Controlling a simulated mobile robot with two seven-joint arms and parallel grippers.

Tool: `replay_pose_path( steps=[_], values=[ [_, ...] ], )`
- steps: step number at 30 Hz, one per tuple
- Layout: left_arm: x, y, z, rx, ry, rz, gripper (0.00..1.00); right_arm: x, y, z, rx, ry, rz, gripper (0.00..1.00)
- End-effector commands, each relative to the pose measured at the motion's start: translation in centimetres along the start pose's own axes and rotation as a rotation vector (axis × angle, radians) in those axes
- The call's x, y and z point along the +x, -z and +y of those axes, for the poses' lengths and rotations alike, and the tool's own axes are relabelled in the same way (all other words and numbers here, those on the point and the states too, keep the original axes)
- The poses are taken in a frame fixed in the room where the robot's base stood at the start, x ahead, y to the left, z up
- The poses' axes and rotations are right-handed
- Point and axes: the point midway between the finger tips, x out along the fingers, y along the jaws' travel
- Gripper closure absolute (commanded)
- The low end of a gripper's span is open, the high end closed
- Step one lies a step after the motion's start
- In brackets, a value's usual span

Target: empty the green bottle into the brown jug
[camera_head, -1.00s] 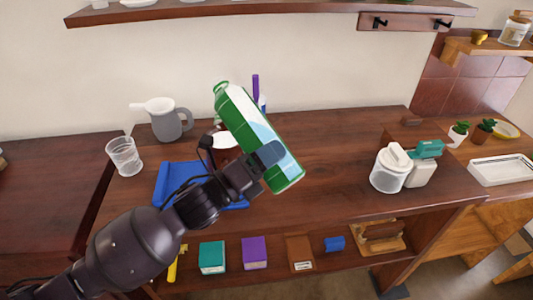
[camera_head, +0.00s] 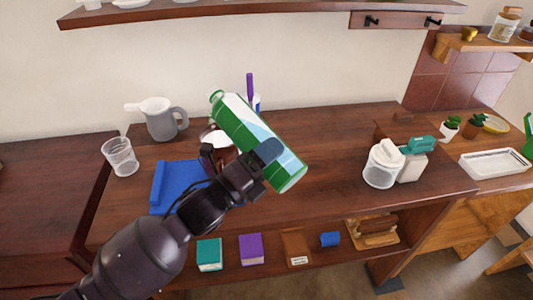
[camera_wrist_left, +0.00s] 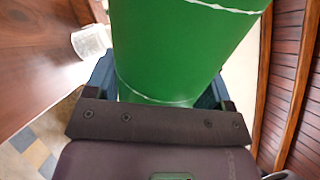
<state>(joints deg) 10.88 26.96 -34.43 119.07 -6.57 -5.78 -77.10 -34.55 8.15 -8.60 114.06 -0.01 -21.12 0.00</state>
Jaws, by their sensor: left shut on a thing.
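The green bottle (camera_head: 258,147), with a white and light-blue label, is held in the air by my left gripper (camera_head: 268,160). It leans with its mouth to the upper left and its base to the lower right. In the left wrist view the green bottle (camera_wrist_left: 180,45) fills the space between the blue fingers of the gripper (camera_wrist_left: 158,88). The brown jug (camera_head: 226,156) stands on the counter behind the bottle and gripper, mostly hidden; its pale opening shows below left of the bottle's mouth. No liquid is seen leaving the bottle. My right gripper is out of view.
A grey pitcher (camera_head: 160,120) and a clear cup (camera_head: 121,156) stand at the left. A blue cloth-like item (camera_head: 172,185) lies under my arm. The counter between bottle and jar is clear.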

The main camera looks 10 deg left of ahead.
Motion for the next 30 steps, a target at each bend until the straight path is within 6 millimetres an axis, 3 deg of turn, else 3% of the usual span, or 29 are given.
replay_pose_path(
  steps=[14,30],
  values=[
    [0.1,0.1,-0.2,-0.021,0.002,-0.006,0.59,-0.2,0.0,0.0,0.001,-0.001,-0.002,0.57],
    [0.5,0.1,-1.9,-0.140,0.003,-0.038,0.59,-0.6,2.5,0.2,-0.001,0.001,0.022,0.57]
  ],
)
